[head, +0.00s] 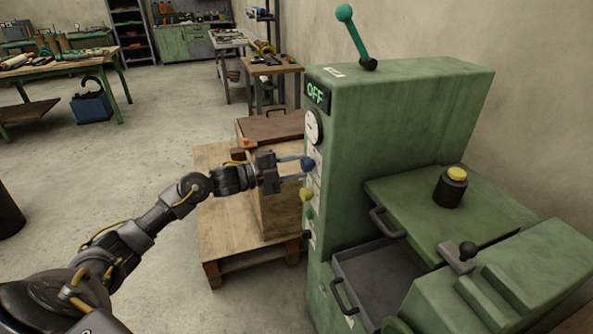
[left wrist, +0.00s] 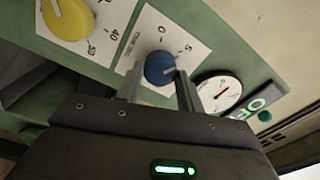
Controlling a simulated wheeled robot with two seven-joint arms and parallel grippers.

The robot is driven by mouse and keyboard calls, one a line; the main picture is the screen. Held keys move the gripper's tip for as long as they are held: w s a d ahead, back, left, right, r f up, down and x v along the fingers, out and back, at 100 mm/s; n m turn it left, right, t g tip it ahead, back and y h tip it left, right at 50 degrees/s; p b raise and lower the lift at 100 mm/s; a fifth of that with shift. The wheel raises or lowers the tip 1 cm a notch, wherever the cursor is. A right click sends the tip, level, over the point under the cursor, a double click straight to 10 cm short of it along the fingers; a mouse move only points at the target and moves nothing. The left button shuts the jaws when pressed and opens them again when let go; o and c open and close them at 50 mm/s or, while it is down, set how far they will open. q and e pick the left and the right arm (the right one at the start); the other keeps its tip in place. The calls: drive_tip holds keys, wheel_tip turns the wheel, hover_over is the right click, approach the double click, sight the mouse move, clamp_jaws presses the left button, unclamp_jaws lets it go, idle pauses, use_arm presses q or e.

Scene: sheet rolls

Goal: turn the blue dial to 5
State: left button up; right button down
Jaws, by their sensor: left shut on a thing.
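The blue dial (head: 308,163) sits on the front face of the green machine (head: 345,130). My left gripper (head: 293,172) reaches it from the left, with its fingers at the dial. In the left wrist view the blue dial (left wrist: 160,67) lies between the two fingertips (left wrist: 160,85), and the gripper is shut on it. A pale pointer mark shows on the dial, turned towards the right of that picture. Small numbers are printed on the white plate (left wrist: 160,35) around it; the exact reading is hard to tell. My right gripper is not in view.
A yellow dial (left wrist: 68,16) sits beside the blue one, and a round gauge (left wrist: 218,92) is on its other side. The lit sign (head: 317,93) reads OFF. A lever with a teal knob (head: 345,13) stands on top. A wooden pallet (head: 225,235) with boxes stands beside the machine.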

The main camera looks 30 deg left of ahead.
use_arm(q)
drive_tip(key=shift+f, duration=0.1)
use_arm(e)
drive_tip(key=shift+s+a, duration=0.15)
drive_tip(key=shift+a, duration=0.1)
use_arm(q)
drive_tip(key=o, duration=1)
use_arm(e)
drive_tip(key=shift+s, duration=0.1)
use_arm(q)
drive_tip(key=b+v, duration=0.2)
drive_tip(key=v, duration=0.9)
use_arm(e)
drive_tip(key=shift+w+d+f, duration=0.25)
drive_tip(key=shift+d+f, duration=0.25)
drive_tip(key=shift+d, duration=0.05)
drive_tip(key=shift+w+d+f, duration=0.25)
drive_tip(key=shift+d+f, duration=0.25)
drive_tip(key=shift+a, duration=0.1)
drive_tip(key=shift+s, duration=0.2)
